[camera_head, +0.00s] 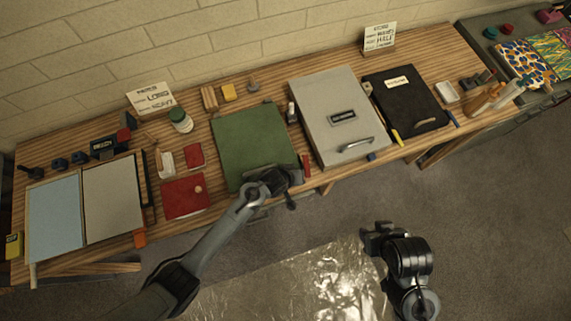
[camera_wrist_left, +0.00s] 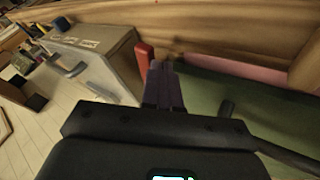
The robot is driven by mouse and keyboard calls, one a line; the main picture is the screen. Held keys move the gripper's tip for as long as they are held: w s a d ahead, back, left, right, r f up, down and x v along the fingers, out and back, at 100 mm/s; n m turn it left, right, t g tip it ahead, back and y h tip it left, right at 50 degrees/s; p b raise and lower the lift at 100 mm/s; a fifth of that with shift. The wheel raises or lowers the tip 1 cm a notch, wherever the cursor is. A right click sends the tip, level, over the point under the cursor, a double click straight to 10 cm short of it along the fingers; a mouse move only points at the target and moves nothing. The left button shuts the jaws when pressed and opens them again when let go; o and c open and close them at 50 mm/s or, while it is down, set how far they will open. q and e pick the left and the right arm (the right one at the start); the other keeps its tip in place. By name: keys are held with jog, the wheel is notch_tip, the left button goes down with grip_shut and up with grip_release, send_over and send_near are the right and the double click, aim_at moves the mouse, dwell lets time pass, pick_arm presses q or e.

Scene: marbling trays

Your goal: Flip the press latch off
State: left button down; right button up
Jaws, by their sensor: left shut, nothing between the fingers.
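A grey box with a lid, a dark label and a bar handle (camera_head: 343,112) stands right of a green board (camera_head: 250,142); I cannot tell which part is the press latch. An upright red piece (camera_head: 306,165) is at the board's right front corner, and it also shows in the left wrist view (camera_wrist_left: 143,54). My left gripper (camera_head: 295,176) is shut and empty at the board's front right edge; its fingertips (camera_wrist_left: 165,82) look close beside the red piece, contact unclear.
A black folder (camera_head: 404,99) lies right of the grey box, with a yellow pen (camera_head: 397,138) between them. Red books (camera_head: 185,197) and a blue and grey tray pair (camera_head: 55,218) are at left.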

pick_arm(q)
jog(key=shift+w+d, duration=0.1)
jog(key=shift+w, duration=0.05)
pick_arm(e)
jog(key=shift+s+f, duration=0.1)
jog(key=shift+s, duration=0.05)
pick_arm(q)
jog(key=shift+w+b, duration=0.3)
jog(key=shift+w, duration=0.35)
pick_arm(e)
jog(key=shift+f, duration=0.2)
pick_arm(q)
jog(key=shift+a+r+p, duration=0.15)
jog(key=shift+a+p, duration=0.3)
jog(key=shift+a, duration=0.05)
jog(key=a, duration=0.1)
jog(key=s+a+p, duration=0.1)
jog(key=a, duration=0.1)
jog(key=shift+s+a+r, duration=0.15)
jog(key=shift+a+r, duration=0.15)
jog(key=v, duration=0.8)
jog(key=shift+s+r+p, duration=0.2)
jog(key=shift+r+p, duration=0.2)
pick_arm(e)
jog(key=r, duration=0.1)
jog(key=a+r, duration=0.1)
jog(key=shift+a+r, duration=0.15)
jog(key=shift+r, duration=0.2)
pick_arm(q)
jog(key=shift+s, duration=0.1)
